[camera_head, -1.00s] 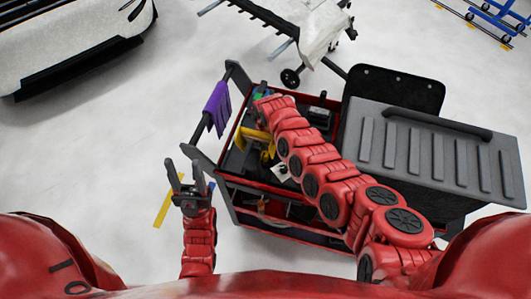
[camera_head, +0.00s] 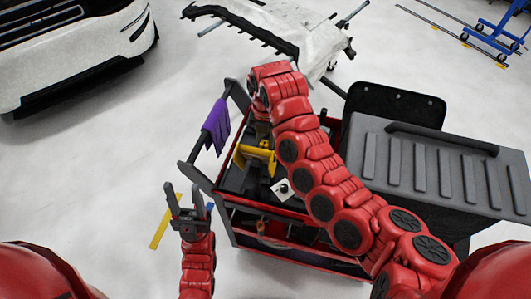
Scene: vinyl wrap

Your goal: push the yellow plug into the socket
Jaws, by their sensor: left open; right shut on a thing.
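The yellow plug (camera_head: 256,155) shows as a yellow piece inside the red tool cart, near its left side. My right arm reaches over the cart, and its wrist bends down at the cart's back left. My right gripper (camera_head: 264,133) is mostly hidden below that wrist, directly at the yellow piece, and is shut on it. A white square plate with a dark round middle (camera_head: 282,189) lies in the cart to the lower right of the plug; I cannot tell whether it is the socket. My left gripper (camera_head: 187,203) is open and empty, left of the cart.
The red cart (camera_head: 290,243) has a purple cloth (camera_head: 214,125) on its left handle and a grey ribbed lid (camera_head: 425,175) at right. A white panel on a stand (camera_head: 310,35) stands behind. A white car (camera_head: 70,45) is at upper left. Floor between is clear.

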